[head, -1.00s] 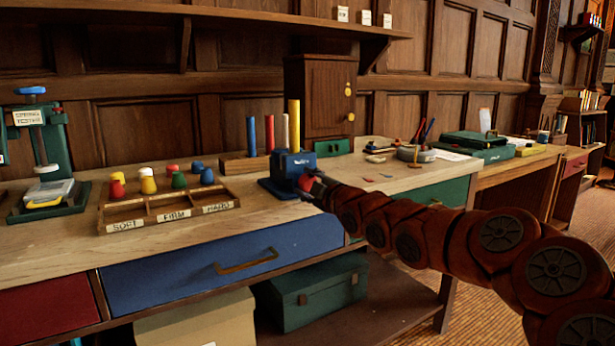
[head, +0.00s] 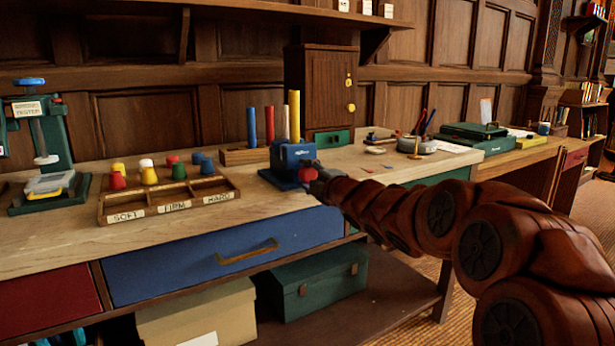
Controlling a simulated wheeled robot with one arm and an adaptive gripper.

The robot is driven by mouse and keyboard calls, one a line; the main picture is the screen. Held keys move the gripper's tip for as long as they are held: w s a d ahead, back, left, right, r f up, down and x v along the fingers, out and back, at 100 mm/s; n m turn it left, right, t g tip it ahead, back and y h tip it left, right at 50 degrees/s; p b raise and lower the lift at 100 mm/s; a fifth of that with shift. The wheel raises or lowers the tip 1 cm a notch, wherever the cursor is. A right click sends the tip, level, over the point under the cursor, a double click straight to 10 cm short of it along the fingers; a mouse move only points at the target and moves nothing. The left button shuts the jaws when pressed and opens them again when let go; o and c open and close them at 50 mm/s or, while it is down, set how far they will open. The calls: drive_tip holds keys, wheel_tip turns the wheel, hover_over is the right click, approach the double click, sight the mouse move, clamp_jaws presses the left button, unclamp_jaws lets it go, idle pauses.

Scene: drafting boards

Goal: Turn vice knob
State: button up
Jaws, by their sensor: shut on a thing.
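A small blue vice (head: 290,155) stands on a blue base plate on the wooden bench, near its front edge. Its red knob (head: 306,174) faces right, toward my arm. My gripper (head: 312,175) comes in from the right at the height of the knob and is shut on it. The fingertips are small and dark here, so the exact grip around the knob is hard to make out.
A sorting tray (head: 168,203) with labels and several coloured pegs sit left of the vice. A green press (head: 40,150) is at far left. Coloured rods (head: 252,127) in a block and a wooden cabinet (head: 329,85) stand behind. Bench space right of the vice holds small items.

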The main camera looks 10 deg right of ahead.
drive_tip(key=shift+f, duration=0.15)
drive_tip(key=o, duration=1.2)
drive_tip(key=shift+c, duration=0.2)
drive_tip(key=shift+s, duration=0.1)
drive_tip(key=v, duration=0.8)
